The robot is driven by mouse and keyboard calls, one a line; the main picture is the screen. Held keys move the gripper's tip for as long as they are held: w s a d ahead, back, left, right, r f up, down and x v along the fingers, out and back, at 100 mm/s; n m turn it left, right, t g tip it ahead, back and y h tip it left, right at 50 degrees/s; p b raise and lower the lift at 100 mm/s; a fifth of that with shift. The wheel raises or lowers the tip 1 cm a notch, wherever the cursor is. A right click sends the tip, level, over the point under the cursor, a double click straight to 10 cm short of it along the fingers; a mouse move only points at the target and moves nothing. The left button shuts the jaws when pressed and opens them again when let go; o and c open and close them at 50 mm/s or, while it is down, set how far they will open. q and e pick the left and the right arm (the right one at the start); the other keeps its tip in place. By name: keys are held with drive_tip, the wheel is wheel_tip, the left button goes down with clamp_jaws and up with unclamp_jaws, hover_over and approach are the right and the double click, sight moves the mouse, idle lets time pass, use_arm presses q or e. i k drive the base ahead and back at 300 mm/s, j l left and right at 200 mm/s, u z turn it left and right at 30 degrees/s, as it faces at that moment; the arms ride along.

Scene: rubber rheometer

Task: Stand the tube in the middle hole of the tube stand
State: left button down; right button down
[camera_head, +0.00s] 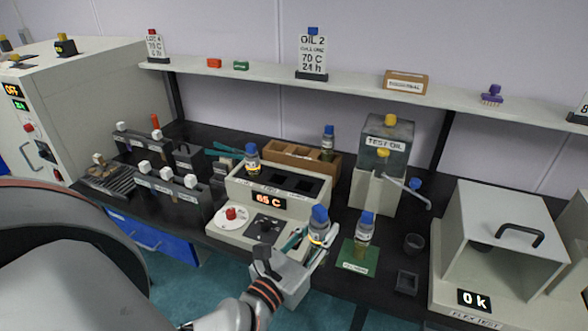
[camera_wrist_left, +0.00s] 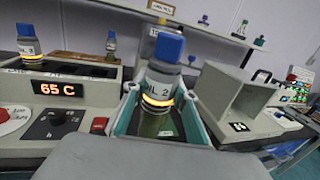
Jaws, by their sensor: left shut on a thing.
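My left gripper (camera_head: 306,238) is shut on a blue-capped tube (camera_head: 319,222) with a yellowish band and holds it upright in front of the heating block. In the left wrist view the tube (camera_wrist_left: 160,85) stands between the teal fingers (camera_wrist_left: 158,125), its label partly readable as "IL 2". A brown stand (camera_head: 283,157) with square openings, which looks like the tube stand, is behind the heating block, away from the gripper. Another blue-capped tube (camera_head: 328,143) stands at its right part. The stand's middle opening is partly hidden by its front wall. My right gripper is not in view.
The heating block (camera_head: 245,200) reads 65 C and has a blue-capped tube (camera_head: 252,158) in its left hole. Another tube (camera_head: 364,228) stands on a green mat (camera_head: 356,262) to the gripper's right. A test oil dispenser (camera_head: 385,150) is right of the stand.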

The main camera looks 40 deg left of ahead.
sight(303, 160)
drive_tip(key=k+z, duration=0.2)
drive_tip(key=z, duration=0.15)
drive_tip(key=k+z, duration=0.15)
drive_tip(key=z, duration=0.2)
drive_tip(key=j+z, duration=0.3)
drive_tip(key=k+j+z, duration=0.25)
drive_tip(key=k+j, duration=0.2)
drive_tip(key=j, duration=0.2)
drive_tip(key=k+j, duration=0.15)
drive_tip(key=j, duration=0.25)
drive_tip(key=k+j, duration=0.2)
drive_tip(key=j, duration=0.15)
drive_tip(key=k+j, duration=0.15)
drive_tip(key=j, duration=0.25)
drive_tip(key=k+j, duration=0.2)
drive_tip(key=j, duration=0.2)
drive_tip(key=k+j, duration=0.2)
drive_tip(key=j, duration=0.2)
drive_tip(key=i, duration=1.1)
